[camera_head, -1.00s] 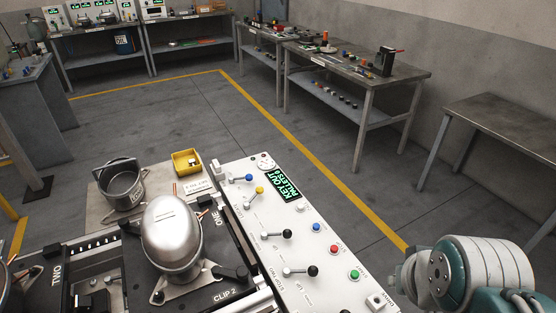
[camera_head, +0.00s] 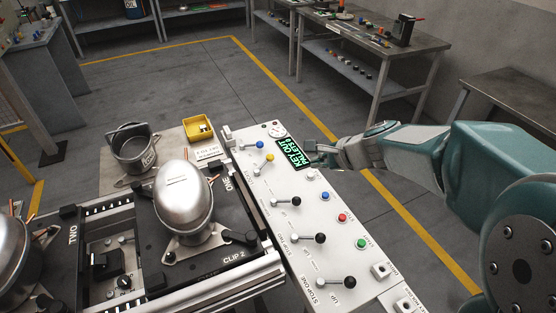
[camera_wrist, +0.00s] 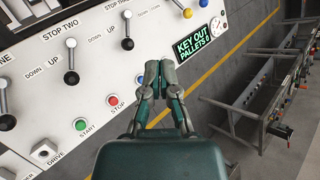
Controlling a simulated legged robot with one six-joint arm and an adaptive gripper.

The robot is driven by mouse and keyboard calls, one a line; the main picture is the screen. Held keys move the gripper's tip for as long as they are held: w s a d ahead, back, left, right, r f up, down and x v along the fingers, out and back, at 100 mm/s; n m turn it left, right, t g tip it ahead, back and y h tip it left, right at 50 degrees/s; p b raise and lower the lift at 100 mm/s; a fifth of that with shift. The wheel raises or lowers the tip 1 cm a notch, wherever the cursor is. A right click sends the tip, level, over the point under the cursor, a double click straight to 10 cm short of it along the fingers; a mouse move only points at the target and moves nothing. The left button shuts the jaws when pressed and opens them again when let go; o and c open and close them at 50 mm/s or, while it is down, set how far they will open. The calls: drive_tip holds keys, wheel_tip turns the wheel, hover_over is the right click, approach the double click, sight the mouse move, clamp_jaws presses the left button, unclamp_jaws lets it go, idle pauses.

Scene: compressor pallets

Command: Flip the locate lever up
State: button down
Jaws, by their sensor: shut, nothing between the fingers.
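The white control panel (camera_head: 290,182) carries several levers. One lever has a blue knob (camera_head: 260,145) and one has a yellow knob (camera_head: 270,157), both near the panel's far end. Three have black knobs, including the STOP TWO lever (camera_wrist: 71,77). I cannot read which lever is labelled locate. The yellow knob (camera_wrist: 187,13) and blue knob (camera_wrist: 204,3) sit at the top of the wrist view. My gripper (camera_head: 313,153) is shut and empty above the panel's right edge, beside the green display, right of the coloured knobs. In the wrist view its fingertips (camera_wrist: 160,66) meet.
The green display (camera_head: 293,153) reads KEY OUT, PALLETS 0. Blue, red (camera_head: 342,217) and green (camera_head: 361,243) buttons line the panel's right side. A pallet with a silver compressor (camera_head: 184,197) stands left of the panel. A yellow bin (camera_head: 198,128) and a grey pot (camera_head: 133,149) sit beyond.

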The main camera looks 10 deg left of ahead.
sight(266, 162)
drive_tip(key=w+a+f+m, duration=0.1)
drive_tip(key=w+f+m, duration=0.3)
drive_tip(key=f, duration=0.1)
drive_tip(key=w+a+f+m+t, duration=0.1)
drive_tip(key=w+a+f+m, duration=0.1)
drive_tip(key=w+f+m, duration=0.2)
drive_tip(key=w+a+f+m, duration=0.1)
drive_tip(key=w+f+m, duration=0.3)
drive_tip(key=f, duration=0.3)
drive_tip(key=shift+w+a+f, duration=0.25)
drive_tip(key=shift+w+a, duration=0.15)
drive_tip(key=x, duration=0.9)
drive_tip(key=shift+w+a+f, duration=0.1)
drive_tip(key=shift+w+a, duration=0.15)
drive_tip(key=shift+w, duration=0.05)
drive_tip(key=shift+w+a+r+t, duration=0.25)
drive_tip(key=shift+w+a+t, duration=0.05)
drive_tip(key=shift+w+a, duration=0.55)
drive_tip(key=shift+w+a+r, duration=0.15)
drive_tip(key=shift+w+a, duration=0.35)
drive_tip(key=shift+a, duration=0.15)
drive_tip(key=shift+w, duration=0.1)
